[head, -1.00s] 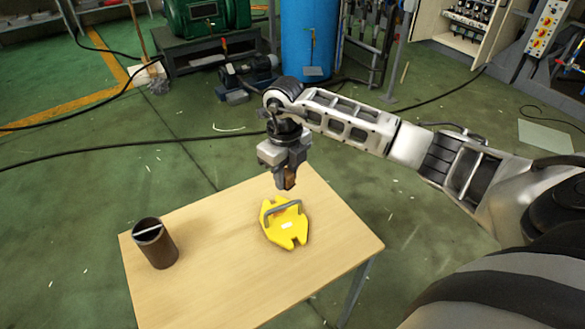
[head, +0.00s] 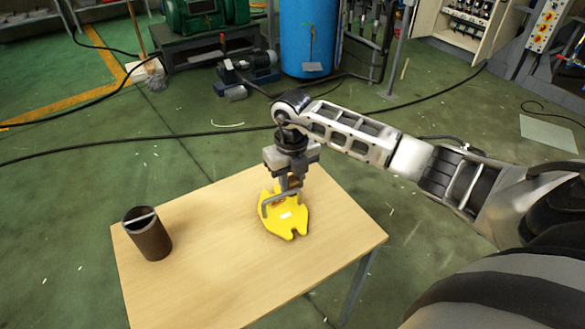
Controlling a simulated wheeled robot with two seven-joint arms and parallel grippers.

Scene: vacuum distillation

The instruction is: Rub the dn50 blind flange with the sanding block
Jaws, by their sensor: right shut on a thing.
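My right gripper (head: 292,187) is above the wooden table, pointing down. It is shut on a small brown block, apparently the sanding block (head: 294,182), mostly hidden between the fingers. Right below it lies a flat yellow piece with notched edges (head: 289,222) and a grey bar handle (head: 266,205), apparently the blind flange. The gripper is at the yellow piece's far side, close to the handle. I cannot tell whether the block touches the yellow piece. My left gripper is not in view.
A dark brown open cylinder with a light bar across its mouth (head: 151,240) stands on the left of the table (head: 215,265). The table's front and right parts are clear. A blue tank (head: 308,40) and a small pump (head: 247,68) stand on the floor behind.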

